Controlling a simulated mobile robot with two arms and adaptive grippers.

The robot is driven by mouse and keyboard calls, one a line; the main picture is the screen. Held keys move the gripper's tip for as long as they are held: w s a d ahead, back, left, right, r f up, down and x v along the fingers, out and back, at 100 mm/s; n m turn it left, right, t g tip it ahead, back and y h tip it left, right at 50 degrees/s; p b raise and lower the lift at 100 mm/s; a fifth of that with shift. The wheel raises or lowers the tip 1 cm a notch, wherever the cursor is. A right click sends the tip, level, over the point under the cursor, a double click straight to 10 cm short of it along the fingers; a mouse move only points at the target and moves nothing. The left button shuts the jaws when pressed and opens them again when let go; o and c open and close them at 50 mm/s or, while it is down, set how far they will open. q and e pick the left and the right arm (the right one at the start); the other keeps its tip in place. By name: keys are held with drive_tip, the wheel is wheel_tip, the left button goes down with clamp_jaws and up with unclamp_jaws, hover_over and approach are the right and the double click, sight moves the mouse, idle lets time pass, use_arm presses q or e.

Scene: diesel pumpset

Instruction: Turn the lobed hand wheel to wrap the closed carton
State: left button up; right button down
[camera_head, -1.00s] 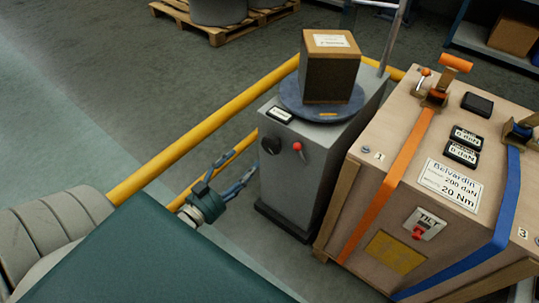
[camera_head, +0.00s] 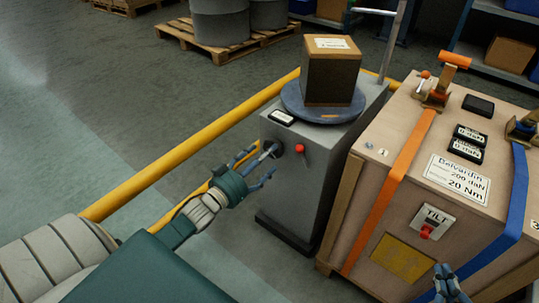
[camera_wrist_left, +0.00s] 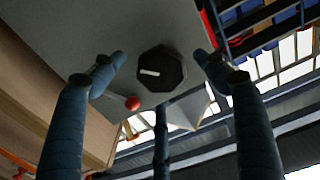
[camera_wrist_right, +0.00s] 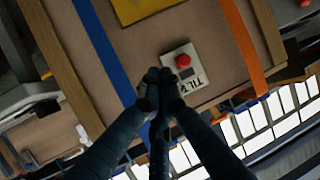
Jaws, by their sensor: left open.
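The lobed hand wheel (camera_wrist_left: 160,70) is dark with a white mark and sits on the front of the grey wrapping machine (camera_head: 325,185). In the head view it is partly hidden behind my left gripper (camera_head: 262,166). That gripper is open in front of it; in the left wrist view the wheel shows between the spread fingers (camera_wrist_left: 160,62), and I cannot tell if they touch it. The closed carton (camera_head: 331,75) stands on the blue round turntable (camera_head: 290,98). My right gripper (camera_head: 443,270) is shut and empty in front of the wooden crate, below its TILT label.
A red knob (camera_head: 299,149) sits just right of the wheel. The wooden crate (camera_head: 365,210) with orange and blue straps stands close on the right. A yellow rail (camera_head: 180,152) runs behind my left arm. The floor at left is clear.

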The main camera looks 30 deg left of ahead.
use_arm(q)
drive_tip(key=w, duration=0.3)
drive_tip(key=shift+d+b, duration=0.15)
drive_tip(key=shift+b, duration=0.15)
use_arm(e)
drive_tip(key=r, duration=0.1)
drive_tip(key=w+r+t, duration=0.1)
drive_tip(key=r, duration=0.1)
drive_tip(key=a+r+t, duration=0.1)
drive_tip(key=shift+w+r+y, duration=0.2)
drive_tip(key=shift+w+y, duration=0.15)
drive_tip(key=shift+y, duration=0.05)
use_arm(q)
drive_tip(key=c, duration=1.1)
